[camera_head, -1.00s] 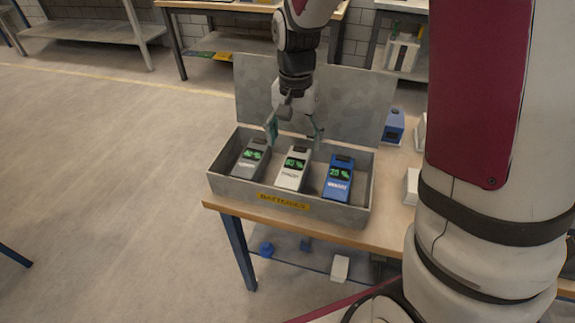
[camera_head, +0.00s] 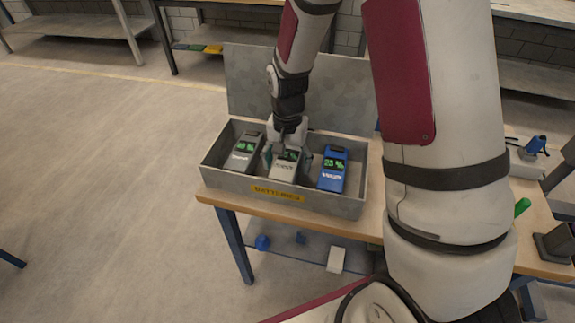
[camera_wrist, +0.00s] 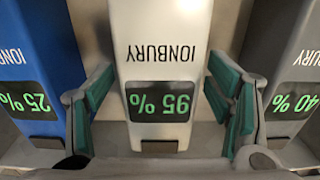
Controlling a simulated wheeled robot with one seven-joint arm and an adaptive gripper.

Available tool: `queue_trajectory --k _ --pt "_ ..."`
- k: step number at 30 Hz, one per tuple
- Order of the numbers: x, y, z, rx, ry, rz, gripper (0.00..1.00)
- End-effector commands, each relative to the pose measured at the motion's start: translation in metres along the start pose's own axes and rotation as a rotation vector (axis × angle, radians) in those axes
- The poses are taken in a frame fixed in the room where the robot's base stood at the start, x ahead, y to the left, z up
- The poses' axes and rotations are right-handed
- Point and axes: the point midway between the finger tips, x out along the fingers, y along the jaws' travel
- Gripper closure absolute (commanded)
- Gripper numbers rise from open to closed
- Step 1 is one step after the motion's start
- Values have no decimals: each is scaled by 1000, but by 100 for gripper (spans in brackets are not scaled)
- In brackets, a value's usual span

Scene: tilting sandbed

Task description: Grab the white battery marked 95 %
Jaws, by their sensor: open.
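The white battery (camera_head: 285,166) stands in the middle of the grey box labelled for batteries. In the wrist view the white battery (camera_wrist: 162,60) shows upside down, with a green 95 % display and the name IONBURY. My gripper (camera_head: 287,160) is down in the box around its upper part. In the wrist view my open gripper (camera_wrist: 163,100) has one green-padded finger on each side of the battery, with small gaps visible. In the head view my gripper hides part of the battery's top and display.
A blue battery (camera_head: 332,169) marked 25 % is on the right in the box (camera_head: 225,180). A grey battery (camera_head: 243,152) marked 40 % is on the left. The fingers have narrow room between these neighbours. The raised lid (camera_head: 245,85) stands behind. The box rests on a wooden table (camera_head: 375,215).

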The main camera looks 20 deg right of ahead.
Motion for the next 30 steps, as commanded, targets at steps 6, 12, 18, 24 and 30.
queue_trajectory --k 6,12,18,24,30 --pt "0 0 0 0 0 0 38" --pt "0 0 0 0 0 0 83" --pt "-1 0 -1 0 2 -1 100" --pt "-4 -1 -1 0 3 -2 100" --pt "-26 -1 -2 0 7 -4 100"
